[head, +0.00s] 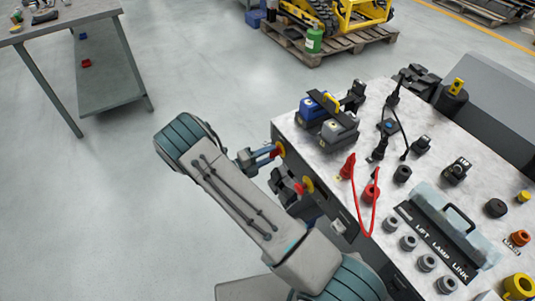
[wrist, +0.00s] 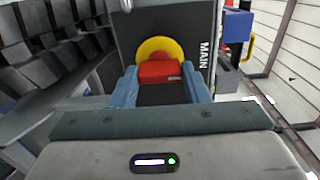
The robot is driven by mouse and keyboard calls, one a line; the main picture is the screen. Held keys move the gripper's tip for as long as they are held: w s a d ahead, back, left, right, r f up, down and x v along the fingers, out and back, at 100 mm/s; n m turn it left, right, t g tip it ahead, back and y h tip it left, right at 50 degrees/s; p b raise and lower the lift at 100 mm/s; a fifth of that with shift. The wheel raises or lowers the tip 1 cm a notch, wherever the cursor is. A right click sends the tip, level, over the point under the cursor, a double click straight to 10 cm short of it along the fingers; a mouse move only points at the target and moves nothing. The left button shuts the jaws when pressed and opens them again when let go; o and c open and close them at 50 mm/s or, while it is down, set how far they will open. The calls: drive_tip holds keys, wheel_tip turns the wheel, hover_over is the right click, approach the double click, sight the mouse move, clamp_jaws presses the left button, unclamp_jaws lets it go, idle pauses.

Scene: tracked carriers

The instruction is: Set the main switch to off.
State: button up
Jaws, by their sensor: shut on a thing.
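The main switch is a red handle (wrist: 160,71) on a yellow round plate (wrist: 153,48), beside the white word MAIN on a dark panel in the wrist view. My gripper (wrist: 160,76) is shut on the red handle, with one blue finger on each side of it. In the head view my gripper (head: 266,155) reaches the yellow plate (head: 279,149) at the bench's left corner. The fingers hide part of the handle there. I cannot read any on or off mark.
A second red handle on a yellow plate (head: 308,184) sits close by on the same bench side. The bench top (head: 330,165) carries battery-like blocks, a red cable (head: 375,210) and several connectors. A grey table (head: 60,20) stands at upper left. The floor between is clear.

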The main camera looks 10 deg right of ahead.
idle(0.5)
drive_tip(key=o, duration=1)
drive_tip(key=shift+a, duration=0.1)
drive_tip(key=b+v, duration=0.1)
drive_tip(key=v, duration=1.2)
drive_tip(key=shift+s+a+b, duration=0.15)
drive_tip(key=shift+a+b, duration=0.2)
drive_tip(key=s+d+r+m+g+y+p, duration=0.1)
drive_tip(key=s+d+r+m+g+y, duration=0.4)
drive_tip(key=r+m, duration=0.45)
drive_tip(key=s+d+r+m+g+y+p, duration=0.1)
drive_tip(key=s+d+r+m+g+y, duration=0.25)
drive_tip(key=d+r+m, duration=0.5)
drive_tip(key=s+r+m+t+y, duration=0.2)
drive_tip(key=s+r+m+y, duration=0.1)
drive_tip(key=m, duration=0.4)
drive_tip(key=s+r+m+t+y+p, duration=0.1)
drive_tip(key=s+r+m+y, duration=0.1)
drive_tip(key=s+r+m, duration=0.2)
drive_tip(key=s+r+m+t+y+p, duration=0.1)
drive_tip(key=s+r+m+t+y, duration=0.1)
drive_tip(key=s+m, duration=0.5)
drive_tip(key=shift+s+d+r+m+t+y, duration=0.1)
drive_tip(key=shift+d+r+m+t+y, duration=0.1)
drive_tip(key=shift+r+m+y, duration=0.45)
drive_tip(key=shift+s+d+r+m+t+y, duration=0.1)
drive_tip(key=shift+d+r+m+t+y, duration=0.1)
drive_tip(key=shift+r+m, duration=0.7)
